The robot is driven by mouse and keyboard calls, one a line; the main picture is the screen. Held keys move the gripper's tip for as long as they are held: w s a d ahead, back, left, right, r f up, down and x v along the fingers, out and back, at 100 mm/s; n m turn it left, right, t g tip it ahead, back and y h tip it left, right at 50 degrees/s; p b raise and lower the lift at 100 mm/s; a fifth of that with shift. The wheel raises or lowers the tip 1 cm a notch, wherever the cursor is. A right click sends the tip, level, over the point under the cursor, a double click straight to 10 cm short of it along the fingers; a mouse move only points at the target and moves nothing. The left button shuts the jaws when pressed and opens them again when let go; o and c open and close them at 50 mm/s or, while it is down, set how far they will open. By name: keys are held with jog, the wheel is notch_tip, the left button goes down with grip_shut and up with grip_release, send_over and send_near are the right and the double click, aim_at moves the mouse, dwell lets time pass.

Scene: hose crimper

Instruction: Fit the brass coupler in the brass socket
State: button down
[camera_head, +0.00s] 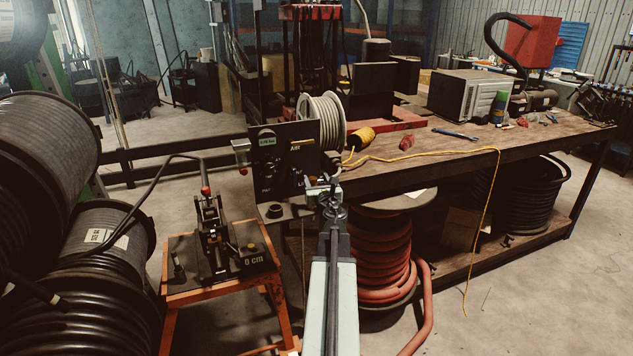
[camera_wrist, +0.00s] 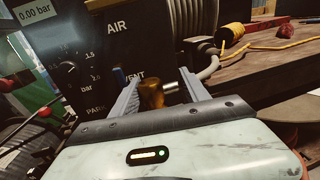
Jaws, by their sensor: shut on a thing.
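A small brass piece, which looks like the brass coupler (camera_wrist: 152,95), sits between the two grey fingers of my gripper (camera_wrist: 158,92) in the wrist view. My gripper is shut on it. In the head view my gripper (camera_head: 328,190) is just right of the lower part of a black panel (camera_head: 270,178), and the coupler is too small to make out there. The panel (camera_wrist: 88,50) is marked AIR and VENT and stands just beyond the fingers in the wrist view. I cannot pick out the brass socket in either view. Whether the coupler touches anything ahead is unclear.
A reel of grey hose (camera_head: 322,119) stands behind the panel on the wooden workbench (camera_head: 455,155). A press on an orange stand (camera_head: 197,297) is at left. Large black hose coils (camera_head: 45,150) fill the left.

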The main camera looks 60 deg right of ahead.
jog(key=shift+f+b, duration=1.65)
jog(key=shift+f, duration=0.1)
jog(key=shift+c, duration=2.3)
grip_release()
